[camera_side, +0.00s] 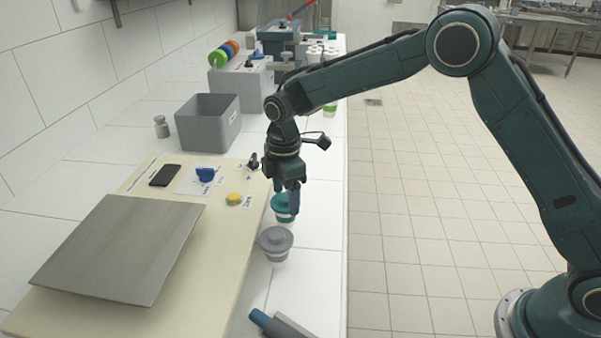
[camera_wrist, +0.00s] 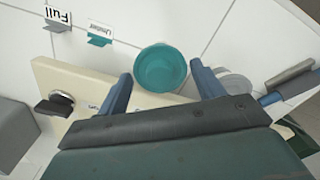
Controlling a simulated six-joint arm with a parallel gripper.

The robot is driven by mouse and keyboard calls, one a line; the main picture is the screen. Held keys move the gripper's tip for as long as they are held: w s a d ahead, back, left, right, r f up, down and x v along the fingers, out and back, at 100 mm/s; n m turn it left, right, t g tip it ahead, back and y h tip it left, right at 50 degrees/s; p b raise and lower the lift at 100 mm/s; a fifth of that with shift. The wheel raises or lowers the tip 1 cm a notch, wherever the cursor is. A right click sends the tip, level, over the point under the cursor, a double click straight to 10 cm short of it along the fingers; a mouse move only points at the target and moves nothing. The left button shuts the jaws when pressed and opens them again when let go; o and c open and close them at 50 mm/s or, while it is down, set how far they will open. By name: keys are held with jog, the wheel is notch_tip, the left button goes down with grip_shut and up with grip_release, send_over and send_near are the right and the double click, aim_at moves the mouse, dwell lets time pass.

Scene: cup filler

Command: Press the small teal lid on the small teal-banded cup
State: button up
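A round teal piece (camera_side: 281,203) stands on the white counter beside the board, with some white showing under it. In the wrist view the teal piece (camera_wrist: 160,68) is a round shape with a raised rim. I cannot tell whether it is a lid on the cup or the cup's band alone. My gripper (camera_side: 291,205) points down at it and partly hides it in the side view. In the wrist view my gripper's fingers (camera_wrist: 161,72) are apart, one on each side of the teal piece, with small gaps visible. The gripper looks empty.
A grey-lidded cup (camera_side: 276,241) stands close by, nearer the side camera. A cream board (camera_side: 215,265) holds a metal plate (camera_side: 120,248), a phone (camera_side: 165,175), a blue piece (camera_side: 205,174) and a yellow piece (camera_side: 234,198). A grey bin (camera_side: 208,124) stands behind. A blue-ended tool (camera_side: 278,323) lies in front.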

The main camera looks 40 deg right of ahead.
jog(key=shift+o, duration=1.1)
notch_tip(320, 180, up, 14)
